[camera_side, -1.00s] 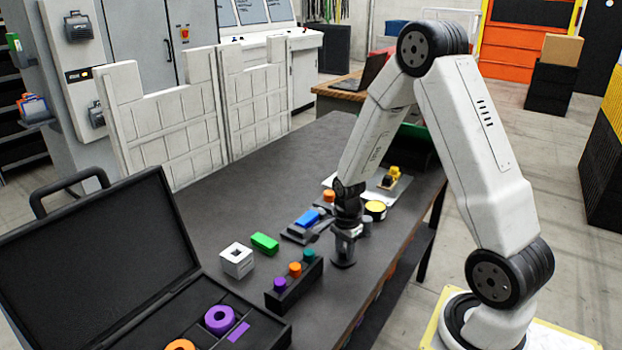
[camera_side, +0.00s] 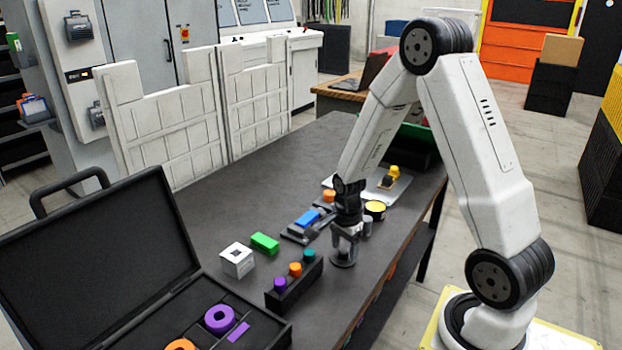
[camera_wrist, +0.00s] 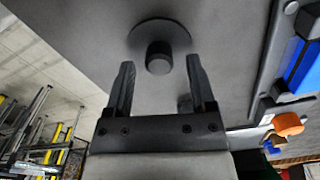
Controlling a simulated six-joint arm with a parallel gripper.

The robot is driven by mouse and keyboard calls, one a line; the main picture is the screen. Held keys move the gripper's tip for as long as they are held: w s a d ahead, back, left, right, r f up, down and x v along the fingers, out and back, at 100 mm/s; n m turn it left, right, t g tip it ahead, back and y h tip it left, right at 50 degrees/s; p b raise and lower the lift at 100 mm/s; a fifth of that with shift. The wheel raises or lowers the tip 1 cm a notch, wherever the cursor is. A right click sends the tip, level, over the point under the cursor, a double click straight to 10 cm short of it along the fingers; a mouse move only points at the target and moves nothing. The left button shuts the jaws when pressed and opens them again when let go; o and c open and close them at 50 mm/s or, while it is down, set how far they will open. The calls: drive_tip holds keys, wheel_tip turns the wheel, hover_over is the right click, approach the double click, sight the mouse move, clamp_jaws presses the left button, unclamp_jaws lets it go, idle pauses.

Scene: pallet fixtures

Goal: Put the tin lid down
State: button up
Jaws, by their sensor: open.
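The tin lid, a grey disc (camera_side: 343,261) with a dark round knob, lies flat on the dark table. In the wrist view the lid (camera_wrist: 176,36) is beyond my fingertips, and its knob (camera_wrist: 159,57) is between the two fingers with a gap on each side. My gripper (camera_side: 346,243) is directly over the lid and points down; it also shows in the wrist view (camera_wrist: 160,72) with its fingers apart and nothing gripped. A round tin with a yellow top (camera_side: 375,209) stands behind my gripper.
A dark rack with coloured pegs (camera_side: 293,287) is close to the left. A green block (camera_side: 264,243), a white cube (camera_side: 237,260) and a fixture with a blue block (camera_side: 307,218) are further left. An open black case (camera_side: 100,265) is at the front left. A small grey cylinder (camera_side: 367,228) stands near my gripper.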

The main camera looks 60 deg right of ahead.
sight(343, 253)
wheel_tip(343, 253, up, 11)
drive_tip(key=shift+r, duration=0.2)
idle(0.6)
drive_tip(key=shift+a, duration=0.1)
idle(0.4)
drive_tip(key=s+a+f+n+t, duration=0.2)
drive_tip(key=s+a+n, duration=0.2)
drive_tip(key=a+n, duration=1)
drive_tip(key=n, duration=0.7)
drive_tip(key=shift+s+a+t, duration=0.2)
drive_tip(key=shift+a+t, duration=0.1)
